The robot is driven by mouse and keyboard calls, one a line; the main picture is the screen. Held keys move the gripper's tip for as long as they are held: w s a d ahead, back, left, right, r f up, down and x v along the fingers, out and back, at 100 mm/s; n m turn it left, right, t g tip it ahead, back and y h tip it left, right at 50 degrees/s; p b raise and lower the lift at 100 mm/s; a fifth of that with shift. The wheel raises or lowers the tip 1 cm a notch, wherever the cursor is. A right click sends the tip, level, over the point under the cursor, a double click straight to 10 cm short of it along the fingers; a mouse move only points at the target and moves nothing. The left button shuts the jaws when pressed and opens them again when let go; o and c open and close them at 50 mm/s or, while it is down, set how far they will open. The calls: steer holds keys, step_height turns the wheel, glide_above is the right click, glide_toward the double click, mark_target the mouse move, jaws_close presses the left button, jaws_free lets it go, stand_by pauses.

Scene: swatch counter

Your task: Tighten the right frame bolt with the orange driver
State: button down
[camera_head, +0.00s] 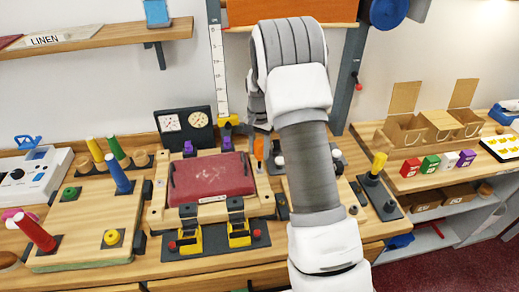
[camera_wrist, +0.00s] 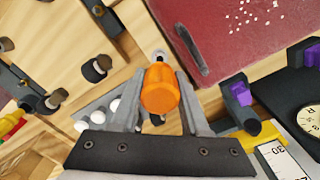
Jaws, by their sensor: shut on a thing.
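The orange driver (camera_wrist: 160,92) is upright between the fingers of my gripper (camera_wrist: 163,104) in the wrist view. My gripper is shut on its handle. In the head view the orange handle (camera_head: 259,148) shows just left of my arm, above the right part of the wooden frame (camera_head: 264,188). A small grey metal tip (camera_wrist: 159,55) shows beyond the handle in the wrist view. I cannot tell whether it is the driver's shaft or the right frame bolt, nor whether the two touch. My arm hides much of this area in the head view.
A dark red panel (camera_head: 211,178) lies in the frame. Yellow and black clamps (camera_head: 189,240) stand at its front, and purple-topped ones (camera_wrist: 239,93) behind. Dial gauges (camera_head: 185,127) stand at the back. Several white balls (camera_wrist: 114,104) sit close to my gripper. Coloured pegs stand at the left.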

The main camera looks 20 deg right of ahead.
steer(key=shift+f, duration=0.15)
steer(key=shift+f+b, duration=0.3)
steer(key=shift+f+b, duration=0.3)
stand_by(0.7)
stand_by(0.6)
steer(key=m, duration=0.3)
steer(key=shift+m, duration=0.3)
steer(key=m+p, duration=0.1)
steer(key=m, duration=0.3)
steer(key=shift+r, duration=0.1)
steer(key=m+p, duration=0.2)
steer(key=m, duration=0.3)
steer(key=shift+m, duration=1.1)
